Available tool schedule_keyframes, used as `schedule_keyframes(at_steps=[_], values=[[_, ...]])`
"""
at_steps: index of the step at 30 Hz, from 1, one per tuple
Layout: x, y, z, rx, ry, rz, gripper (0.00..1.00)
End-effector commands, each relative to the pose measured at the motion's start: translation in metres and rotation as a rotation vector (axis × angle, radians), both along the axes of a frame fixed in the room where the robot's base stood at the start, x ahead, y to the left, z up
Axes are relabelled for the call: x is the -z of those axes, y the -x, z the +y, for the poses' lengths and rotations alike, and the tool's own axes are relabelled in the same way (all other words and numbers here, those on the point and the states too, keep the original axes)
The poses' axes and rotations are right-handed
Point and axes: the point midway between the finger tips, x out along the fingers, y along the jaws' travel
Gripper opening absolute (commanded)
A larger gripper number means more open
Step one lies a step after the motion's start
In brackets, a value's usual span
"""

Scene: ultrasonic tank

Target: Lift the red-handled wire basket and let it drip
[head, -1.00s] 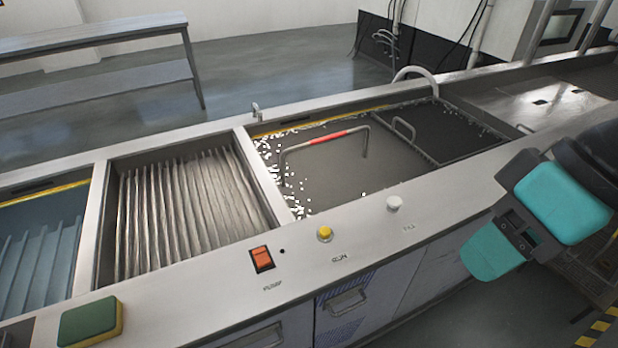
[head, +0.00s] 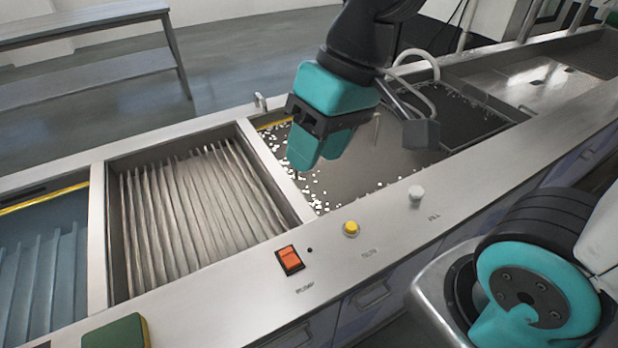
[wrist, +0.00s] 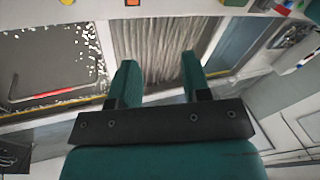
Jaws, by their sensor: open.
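The wire basket sits in the tank of grey liquid. In the wrist view its red handle (wrist: 42,96) shows as a thin bar at the left, well off to the side of my fingers. In the head view my gripper and wrist hide the red part, and only one grey upright of the handle (head: 376,128) shows behind them. My gripper (head: 320,150) has teal fingers and hangs over the left part of this tank. In the wrist view the fingers (wrist: 160,68) are apart with nothing between them.
A ribbed basin (head: 185,215) lies left of the tank, with a blue-lined one (head: 45,265) beyond. An orange pump switch (head: 290,260), yellow knob (head: 351,228) and white knob (head: 416,193) stand on the front ledge. A curved pipe (head: 418,60) rises at the back.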

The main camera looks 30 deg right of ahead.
Motion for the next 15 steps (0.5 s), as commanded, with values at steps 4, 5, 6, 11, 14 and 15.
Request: schedule_keyframes(at_steps=[4, 5, 6, 11, 14, 15], values=[[0.008, -0.111, -0.053, 0.554, 0.034, 0.088, 0.44], [0.011, -0.133, -0.068, 0.679, 0.038, 0.105, 0.44], [0.017, -0.16, -0.09, 0.84, 0.04, 0.126, 0.44], [0.045, -0.236, -0.18, 1.401, 0.029, 0.186, 0.44], [0.059, -0.259, -0.223, 1.635, 0.014, 0.204, 0.44], [0.063, -0.265, -0.235, 1.698, 0.008, 0.209, 0.44]])
